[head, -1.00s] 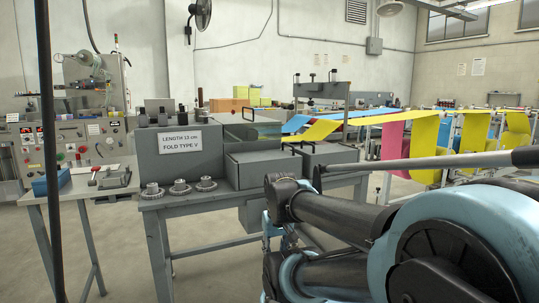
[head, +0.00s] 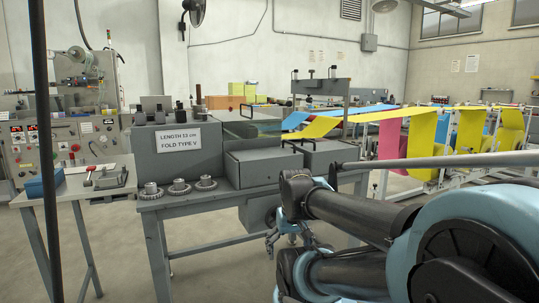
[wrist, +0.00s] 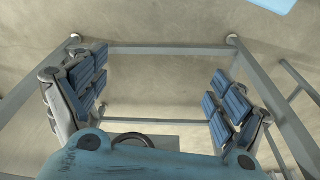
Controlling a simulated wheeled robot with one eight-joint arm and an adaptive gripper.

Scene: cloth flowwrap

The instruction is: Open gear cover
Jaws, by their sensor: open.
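A grey machine stands on a bench, with a boxy grey cover (head: 252,170) at its front right. I take this for the gear cover; it looks closed. A black handle (head: 300,146) shows at its right. My gripper (head: 273,240) hangs low in front of the bench, below the cover and apart from it, partly hidden by my arm. In the wrist view my gripper (wrist: 155,100) has its blue-padded fingers wide apart, with nothing between them but the floor and frame bars behind. The cover cannot be made out there.
Several loose gears (head: 178,188) lie on the bench's (head: 215,205) front left. A sign (head: 179,140) reads length 13 cm, fold type V. A side table (head: 85,192) with a blue box (head: 44,184) stands at left. Yellow and pink cloth (head: 395,138) runs at right.

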